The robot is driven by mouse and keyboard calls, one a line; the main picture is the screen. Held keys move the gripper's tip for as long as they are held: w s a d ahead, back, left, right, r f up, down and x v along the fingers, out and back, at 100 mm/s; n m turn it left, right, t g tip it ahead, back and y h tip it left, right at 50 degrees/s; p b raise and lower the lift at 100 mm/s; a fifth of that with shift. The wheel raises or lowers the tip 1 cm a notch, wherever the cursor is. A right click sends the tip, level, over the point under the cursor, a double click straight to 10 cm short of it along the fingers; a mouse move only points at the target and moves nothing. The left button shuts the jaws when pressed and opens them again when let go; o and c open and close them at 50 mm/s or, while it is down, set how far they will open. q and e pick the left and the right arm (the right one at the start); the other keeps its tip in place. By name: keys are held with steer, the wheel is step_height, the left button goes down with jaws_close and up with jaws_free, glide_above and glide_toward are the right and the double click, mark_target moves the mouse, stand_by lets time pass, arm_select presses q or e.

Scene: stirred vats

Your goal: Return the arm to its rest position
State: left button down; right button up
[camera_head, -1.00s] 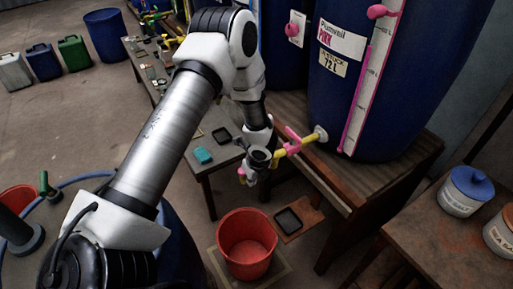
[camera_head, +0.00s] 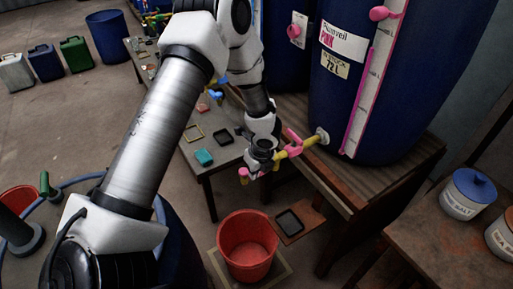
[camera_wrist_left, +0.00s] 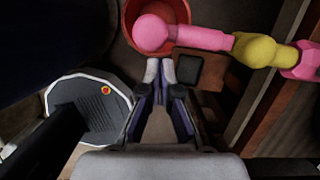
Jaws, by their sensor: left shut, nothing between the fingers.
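My left arm reaches in from the left in the head view. Its gripper (camera_head: 262,158) is beside the pink and yellow tap (camera_head: 283,154) of the blue Plumveil Pink vat (camera_head: 338,100), and the arm's wrist hides part of the gripper. In the left wrist view the gripper's fingers (camera_wrist_left: 160,70) are together with nothing between them. The tap (camera_wrist_left: 255,50) crosses the top right there, close to the fingertips; I cannot tell whether they touch. My right gripper is not in view.
A red bucket (camera_head: 247,243) stands on the floor below the tap, with a dark tray (camera_head: 288,222) beside it. A low table (camera_head: 221,160) with small items is behind my arm. A bench at right holds white tubs (camera_head: 466,195). Jerrycans (camera_head: 75,54) stand at far left.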

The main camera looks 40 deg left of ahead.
arm_select(q)
steer(key=v, duration=0.6)
steer(key=shift+d+r, duration=0.15)
steer(key=shift+r, duration=0.2)
steer(key=shift+s, duration=0.1)
